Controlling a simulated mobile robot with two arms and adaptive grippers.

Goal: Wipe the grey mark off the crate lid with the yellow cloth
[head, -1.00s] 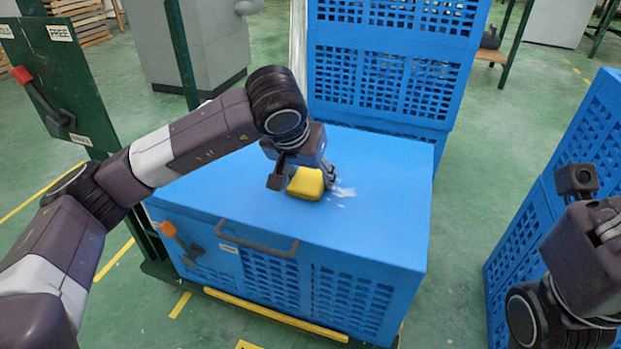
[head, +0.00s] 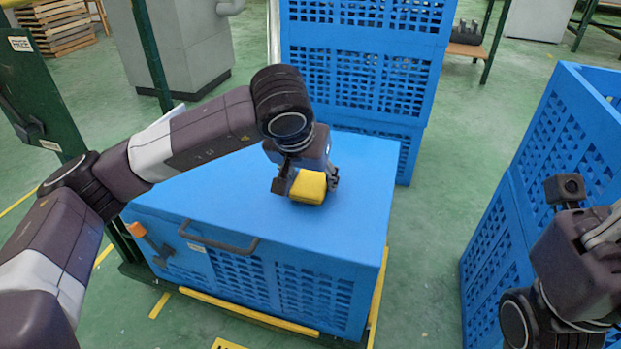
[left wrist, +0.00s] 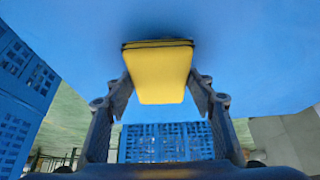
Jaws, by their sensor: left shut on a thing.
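The blue crate lid (head: 225,205) is the flat top of the large crate in the head view. My left gripper (head: 307,186) is shut on the yellow cloth (head: 311,188), a folded pad, low over the right part of the lid. In the left wrist view the cloth (left wrist: 160,75) sits between both fingers, its far end against or very close to the blue lid (left wrist: 260,50). I see no grey mark on the bare lid; the area under the cloth and gripper is hidden. My right gripper (head: 598,228) is partly cut off at the right edge, its jaws unclear.
A stack of blue crates (head: 365,65) stands behind the lid. More blue crates (head: 545,165) stand at the right, across a strip of green floor. A green post with a sign (head: 40,95) is at the left. A dark handle (head: 218,240) is on the crate's front edge.

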